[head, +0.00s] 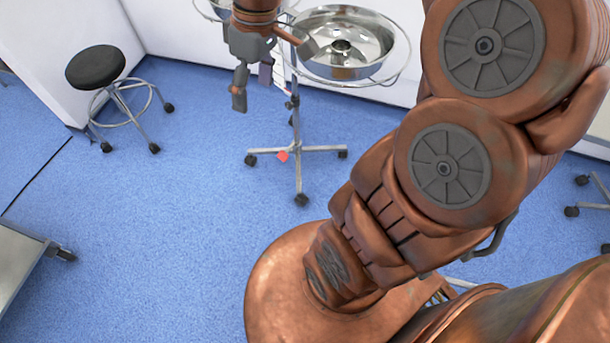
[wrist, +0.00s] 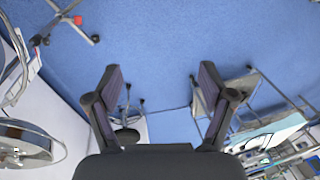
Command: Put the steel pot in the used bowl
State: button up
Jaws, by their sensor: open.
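A wide steel bowl (head: 377,62) sits in a ring on a wheeled stand at the top middle of the head view. A small round steel shape (head: 341,47), which looks like the steel pot, shows in the middle of this bowl. A second bowl (head: 210,9) on the left of the stand is cut off by the picture edge and partly hidden by my arm. Which is the used bowl I cannot tell. My gripper (head: 252,95) is open and empty, pointing down left of the full bowl. Its spread fingers also show in the wrist view (wrist: 160,80).
A black round stool (head: 95,66) stands at the left by the white wall. A grey table corner (head: 20,262) juts in at lower left. Blue floor between is clear.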

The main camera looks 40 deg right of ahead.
jog(key=s+a+f+m+g+h, duration=0.1)
jog(key=s+f+m, duration=0.1)
jog(key=s, duration=0.7)
jog(key=s+a+f+m+g+h, duration=0.1)
jog(key=s+a+f+m, duration=0.1)
jog(key=s+f, duration=0.3)
jog(key=s+m, duration=0.1)
jog(key=s, duration=0.3)
jog(key=shift+s+m, duration=0.15)
jog(key=shift+m, duration=0.15)
jog(key=shift+f, duration=0.1)
jog(key=s+p+v, duration=0.3)
jog(key=p+v, duration=1)
jog(key=v, duration=0.1)
jog(key=shift+w+r+t, duration=0.25)
jog(key=shift+w+t, duration=0.05)
jog(key=shift+w, duration=0.15)
